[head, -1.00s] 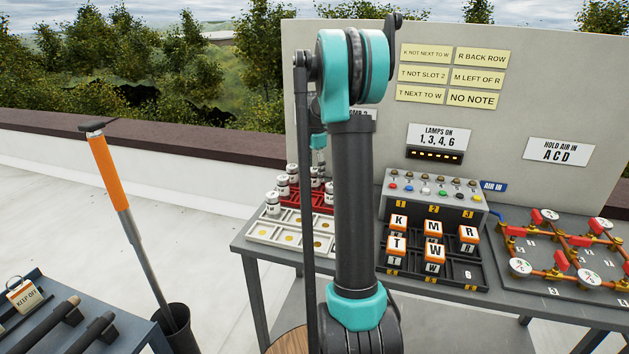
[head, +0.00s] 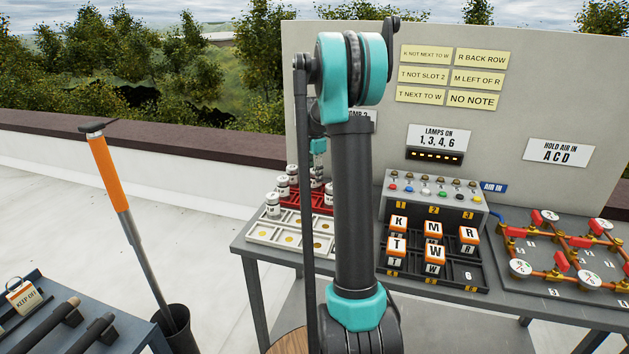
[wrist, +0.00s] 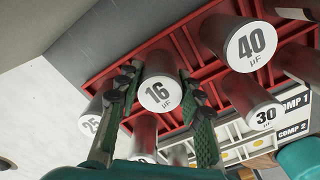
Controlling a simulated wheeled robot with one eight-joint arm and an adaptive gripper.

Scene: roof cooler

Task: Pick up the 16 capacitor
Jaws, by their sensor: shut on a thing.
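The 16 capacitor (wrist: 158,92) is a silver can with a white top marked 16 µF, in the wrist view. My gripper (wrist: 157,90) is shut on it, one green finger on each side. It is over or in the red rack (wrist: 100,65); I cannot tell whether its base is clear of the rack. In the head view my arm hides most of my gripper and this can. The red rack also shows there (head: 290,198).
Close around are the 40 capacitor (wrist: 250,46), the 30 capacitor (wrist: 263,115) and the 25 capacitor (wrist: 91,122). A white tray (head: 262,238) lies in front of the red rack. Lettered blocks (head: 433,231) stand to the right on the table. A grey panel (head: 560,90) stands behind.

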